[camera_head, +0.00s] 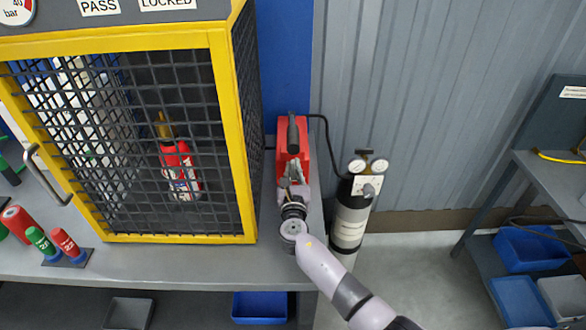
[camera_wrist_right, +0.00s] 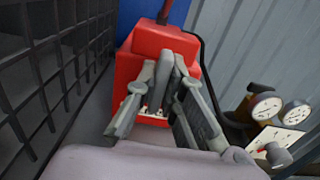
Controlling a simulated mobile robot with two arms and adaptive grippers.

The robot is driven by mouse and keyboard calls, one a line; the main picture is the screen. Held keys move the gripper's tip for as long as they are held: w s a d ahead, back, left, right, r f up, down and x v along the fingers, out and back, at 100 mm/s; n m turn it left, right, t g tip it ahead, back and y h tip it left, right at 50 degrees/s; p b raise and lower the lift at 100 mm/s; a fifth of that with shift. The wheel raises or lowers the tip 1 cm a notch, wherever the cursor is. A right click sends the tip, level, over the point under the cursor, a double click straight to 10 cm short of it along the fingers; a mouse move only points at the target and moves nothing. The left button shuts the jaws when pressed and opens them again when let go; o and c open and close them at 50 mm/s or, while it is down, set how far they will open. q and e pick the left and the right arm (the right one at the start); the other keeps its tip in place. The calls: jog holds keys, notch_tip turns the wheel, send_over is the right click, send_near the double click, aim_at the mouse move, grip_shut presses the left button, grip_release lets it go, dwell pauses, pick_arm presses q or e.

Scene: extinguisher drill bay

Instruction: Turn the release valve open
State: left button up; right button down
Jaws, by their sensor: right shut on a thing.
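A red box-shaped unit (camera_head: 293,160) stands at the right end of the bench, beside the yellow-framed cage. It also shows in the right wrist view (camera_wrist_right: 128,66). My right gripper (camera_head: 296,184) is at the front of this unit. In the right wrist view its grey fingers (camera_wrist_right: 160,108) are closed in on the release valve's grey handle, against the red face. The fingers hide much of the valve, so I cannot tell its exact angle. My left gripper is not in view.
The mesh cage (camera_head: 240,140) stands close left of my right gripper, with a red extinguisher (camera_head: 180,168) inside. A cylinder (camera_head: 350,222) with two gauges stands close right, joined to the red unit by a black hose. Blue bins (camera_head: 525,250) sit on the far-right shelf.

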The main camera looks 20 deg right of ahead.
jog(key=c, duration=1.7)
grip_release()
jog(key=shift+s, duration=0.1)
jog(key=v, duration=1.2)
